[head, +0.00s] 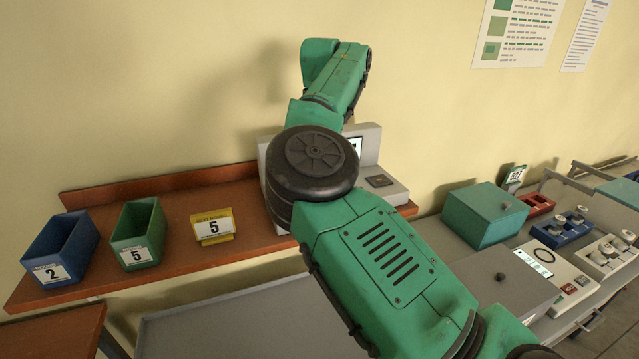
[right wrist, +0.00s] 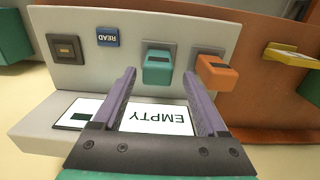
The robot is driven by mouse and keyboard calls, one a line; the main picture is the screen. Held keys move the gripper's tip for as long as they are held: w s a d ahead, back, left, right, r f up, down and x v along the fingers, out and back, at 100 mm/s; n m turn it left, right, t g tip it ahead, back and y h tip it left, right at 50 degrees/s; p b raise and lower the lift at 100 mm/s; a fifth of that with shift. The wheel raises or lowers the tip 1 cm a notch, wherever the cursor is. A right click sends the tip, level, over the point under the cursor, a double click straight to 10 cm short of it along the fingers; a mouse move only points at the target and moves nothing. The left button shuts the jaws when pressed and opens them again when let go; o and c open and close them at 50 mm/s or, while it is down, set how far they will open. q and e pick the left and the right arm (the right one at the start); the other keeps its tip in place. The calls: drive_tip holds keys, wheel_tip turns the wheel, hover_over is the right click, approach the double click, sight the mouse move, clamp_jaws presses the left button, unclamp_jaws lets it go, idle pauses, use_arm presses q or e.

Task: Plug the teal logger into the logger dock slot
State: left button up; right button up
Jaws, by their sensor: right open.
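In the right wrist view, the teal logger (right wrist: 157,69) sits in a grey square holder on the grey dock unit (right wrist: 110,22). My right gripper (right wrist: 160,76) is open, its two purple fingertips on either side of the teal logger with gaps showing. An orange logger (right wrist: 216,71) sits in the neighbouring holder. An empty dark slot (right wrist: 66,48) is at the unit's far left, beside a blue READ button (right wrist: 108,37). In the head view my arm hides most of the dock unit (head: 368,140) and the loggers; the slot (head: 380,181) shows at its right. My left gripper is out of view.
The unit's screen (right wrist: 135,116) reads EMPTY. The unit stands on a brown shelf (head: 250,256) with a blue bin (head: 48,252), a green bin (head: 128,235) and a yellow sign (head: 212,226). A teal box (head: 484,214) and devices stand at right.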

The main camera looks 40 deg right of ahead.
drive_tip(key=f, duration=0.1)
drive_tip(key=f+b, duration=0.1)
drive_tip(key=f, duration=0.2)
drive_tip(key=shift+s+d+b, duration=0.15)
drive_tip(key=shift+s+b, duration=0.15)
drive_tip(key=shift+b, duration=0.1)
drive_tip(key=shift+s+f, duration=0.1)
drive_tip(key=shift+f, duration=0.2)
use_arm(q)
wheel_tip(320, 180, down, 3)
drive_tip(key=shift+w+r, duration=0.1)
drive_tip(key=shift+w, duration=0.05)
use_arm(e)
drive_tip(key=shift+w, duration=0.2)
drive_tip(key=shift+s, duration=0.15)
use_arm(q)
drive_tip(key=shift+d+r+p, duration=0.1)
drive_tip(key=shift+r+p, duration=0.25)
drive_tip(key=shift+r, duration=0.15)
